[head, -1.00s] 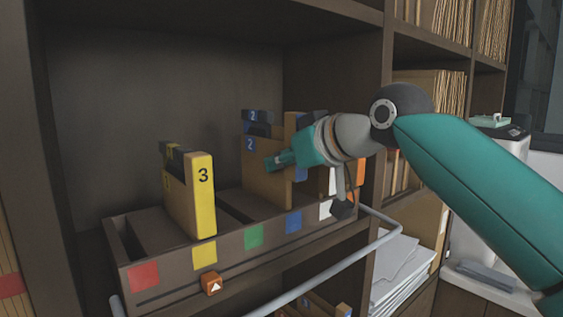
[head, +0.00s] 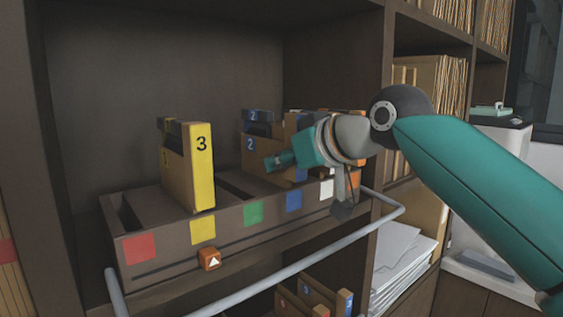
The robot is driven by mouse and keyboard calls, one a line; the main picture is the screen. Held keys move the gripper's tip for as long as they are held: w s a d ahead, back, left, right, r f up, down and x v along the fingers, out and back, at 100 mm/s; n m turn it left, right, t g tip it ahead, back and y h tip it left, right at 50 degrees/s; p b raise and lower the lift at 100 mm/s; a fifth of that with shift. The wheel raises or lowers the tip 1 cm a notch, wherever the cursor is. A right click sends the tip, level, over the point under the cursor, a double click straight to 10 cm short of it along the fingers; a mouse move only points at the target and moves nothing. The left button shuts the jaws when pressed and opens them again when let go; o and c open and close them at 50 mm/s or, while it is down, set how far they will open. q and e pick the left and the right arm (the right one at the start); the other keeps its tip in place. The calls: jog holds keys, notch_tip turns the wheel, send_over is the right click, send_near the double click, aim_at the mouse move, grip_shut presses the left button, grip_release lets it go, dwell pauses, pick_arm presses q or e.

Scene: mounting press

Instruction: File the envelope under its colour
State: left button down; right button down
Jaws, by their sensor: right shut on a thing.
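The envelope (head: 251,158) is a brown, thick-sided piece with blue tabs numbered 2. It stands upright over the right half of the long brown sorting box (head: 170,262), its lower part behind the box's front wall. My right gripper (head: 281,160) is shut on it from the right and hides much of its front. The box front carries red, yellow, green, blue and white squares. The blue square (head: 294,200) is just below the gripper. I cannot tell how deep the envelope sits. My left gripper is not in view.
A yellow-faced file numbered 3 (head: 201,165) stands in the box behind the yellow square. A grey rail (head: 290,268) runs in front of the box. Shelf walls close in on both sides. Papers (head: 395,255) lie at the lower right.

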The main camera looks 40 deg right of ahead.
jog(key=c, duration=1.1)
grip_release()
jog(key=shift+c, duration=0.2)
jog(key=a+v, duration=0.1)
jog(key=v, duration=1.1)
jog(key=shift+d, duration=0.45)
